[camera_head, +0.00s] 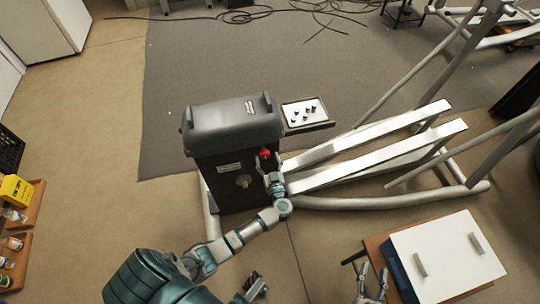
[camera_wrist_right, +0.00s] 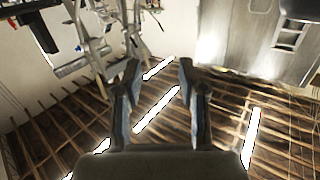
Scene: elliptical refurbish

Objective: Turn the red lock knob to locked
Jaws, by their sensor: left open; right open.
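The red lock knob (camera_head: 265,153) is on the dark housing (camera_head: 225,172) of the elliptical, below its grey top cover (camera_head: 232,122). My left gripper (camera_head: 267,164) is open at the knob, its fingertips just below and beside it. I cannot tell whether the fingers touch the knob. The knob's markings are too small to read. My right gripper (camera_head: 373,276) is open and empty near the bottom edge, left of a small table. Its two spread fingers also show in the right wrist view (camera_wrist_right: 157,75), with nothing between them.
White rails (camera_head: 370,135) and tubes of the elliptical extend right of the housing. A tray of small dark parts (camera_head: 306,124) sits beside the cover. Shelves with a yellow box (camera_head: 15,190) are at the left. Cables lie on the floor behind.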

